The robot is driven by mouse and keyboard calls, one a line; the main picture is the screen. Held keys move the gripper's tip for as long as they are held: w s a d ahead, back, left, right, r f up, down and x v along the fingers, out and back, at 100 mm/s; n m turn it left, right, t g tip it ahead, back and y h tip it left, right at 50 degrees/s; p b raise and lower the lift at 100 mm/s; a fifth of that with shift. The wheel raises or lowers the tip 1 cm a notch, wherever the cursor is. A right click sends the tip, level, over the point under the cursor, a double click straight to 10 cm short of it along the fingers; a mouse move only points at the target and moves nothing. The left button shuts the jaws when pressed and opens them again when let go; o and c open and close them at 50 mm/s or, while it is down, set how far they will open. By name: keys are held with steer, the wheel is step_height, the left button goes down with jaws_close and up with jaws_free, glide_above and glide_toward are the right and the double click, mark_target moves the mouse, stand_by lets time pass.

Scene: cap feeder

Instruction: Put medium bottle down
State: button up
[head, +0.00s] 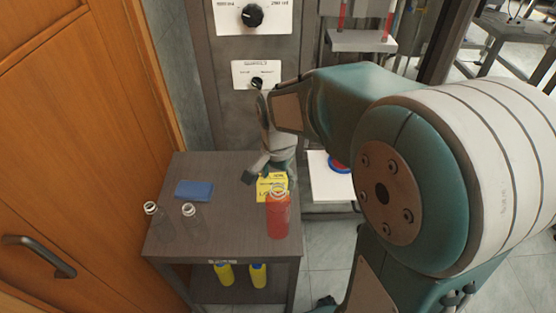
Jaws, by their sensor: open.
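A red-filled bottle (278,217) with a clear open neck stands upright on the dark table (170,244), near its front right corner. I take it to be the medium bottle, but its size against the others is hard to judge. My gripper (256,172) is open just behind and to the left of the red bottle's neck. It looks apart from the bottle, though the depth between them is hard to tell. A yellow label card (268,188) lies behind the bottle, partly hidden by it and by my gripper.
Two clear empty bottles (153,216) (191,221) stand at the table's left. Yellow bottles (225,274) sit on the shelf below. A control panel (256,75) rises behind; a white platform (328,182) stands right. A wooden door (80,130) borders the left.

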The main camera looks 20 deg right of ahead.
step_height(320, 180, up, 8)
steer(key=s+r+n+t, duration=0.2)
steer(key=s+n+t, duration=0.3)
steer(key=s+n, duration=0.5)
steer(key=s, duration=0.4)
steer(key=shift+a+r+t, duration=0.15)
steer(key=shift+r+t, duration=0.05)
steer(key=shift+t, duration=0.1)
